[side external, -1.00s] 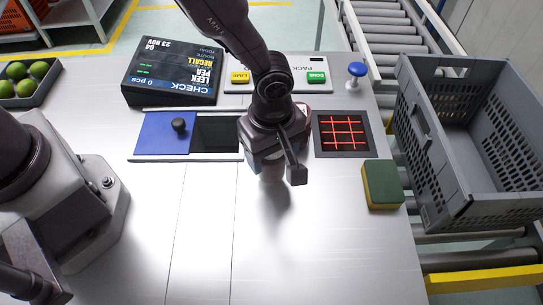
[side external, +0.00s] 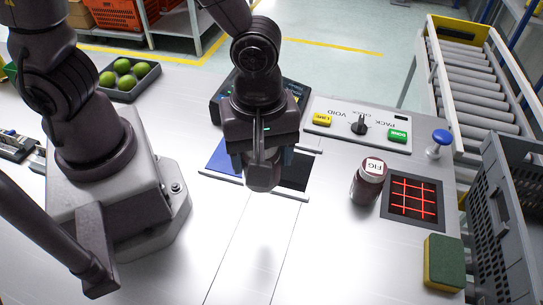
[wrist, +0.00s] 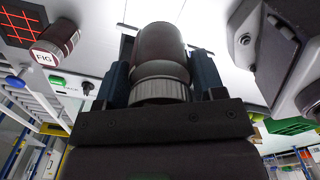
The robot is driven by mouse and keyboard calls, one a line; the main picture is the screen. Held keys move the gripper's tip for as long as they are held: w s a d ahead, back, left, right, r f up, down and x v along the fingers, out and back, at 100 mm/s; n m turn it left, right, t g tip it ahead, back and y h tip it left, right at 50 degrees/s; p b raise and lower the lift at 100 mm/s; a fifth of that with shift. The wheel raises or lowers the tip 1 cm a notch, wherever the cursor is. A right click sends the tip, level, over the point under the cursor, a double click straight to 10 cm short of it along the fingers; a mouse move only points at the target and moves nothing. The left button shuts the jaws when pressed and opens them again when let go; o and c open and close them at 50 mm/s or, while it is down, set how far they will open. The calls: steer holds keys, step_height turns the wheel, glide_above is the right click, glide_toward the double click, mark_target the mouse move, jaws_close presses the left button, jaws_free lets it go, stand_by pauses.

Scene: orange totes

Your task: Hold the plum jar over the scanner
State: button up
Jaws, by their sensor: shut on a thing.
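My gripper (side external: 262,160) is shut on a jar (side external: 263,178) and holds it above the bench, near the blue sliding panel and dark opening. In the wrist view the held jar (wrist: 160,60) has dark contents and a pale ridged lid between the fingers; no label shows, so I cannot tell its flavour. The scanner (side external: 412,200), a dark square with a glowing red grid, lies to the right, well apart from my gripper; it also shows in the wrist view (wrist: 40,25). Nothing is over it.
A jar marked FIG (side external: 368,182) stands just left of the scanner. A sponge (side external: 444,265), a blue button (side external: 440,140) and a grey crate (side external: 500,215) are at the right. The control panel (side external: 350,118) lies behind. The front bench is clear.

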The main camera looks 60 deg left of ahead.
steer(key=w+d, duration=0.3)
steer(key=w, duration=0.7)
steer(key=w+d+f, duration=0.1)
steer(key=w+d, duration=0.3)
steer(key=w, duration=0.6)
steer(key=w+d, duration=0.3)
steer(key=w, duration=0.8)
step_height(320, 180, down, 9)
steer(key=shift+s+d+r, duration=0.2)
steer(key=shift+s, duration=0.05)
steer(key=shift+r, duration=0.15)
steer(key=shift+r, duration=2.15)
